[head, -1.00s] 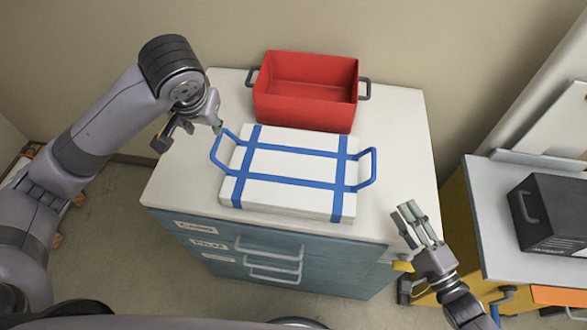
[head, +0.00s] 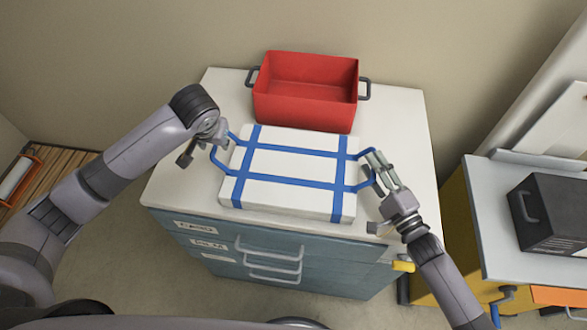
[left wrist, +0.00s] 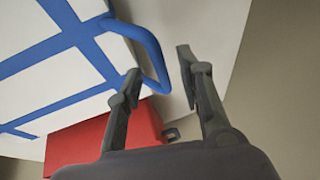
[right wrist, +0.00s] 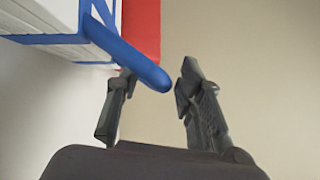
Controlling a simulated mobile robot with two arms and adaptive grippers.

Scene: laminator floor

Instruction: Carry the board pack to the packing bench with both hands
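The board pack (head: 293,166) is a flat white block with blue straps and a blue loop handle on each side. It lies on the white top of a drawer cabinet. My left gripper (head: 215,143) is at its left handle. In the left wrist view the fingers (left wrist: 160,75) are apart, with the left handle (left wrist: 150,50) between them and no contact clear. My right gripper (head: 374,170) is at the right handle. In the right wrist view the fingers (right wrist: 155,85) are apart on either side of the right handle (right wrist: 140,62).
A red bin (head: 305,95) with dark handles stands right behind the pack. The cabinet (head: 270,255) has drawers with grey pulls. At the right, a grey-topped bench (head: 490,200) carries a black case (head: 550,215). A wooden slatted pallet (head: 45,170) lies on the floor at left.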

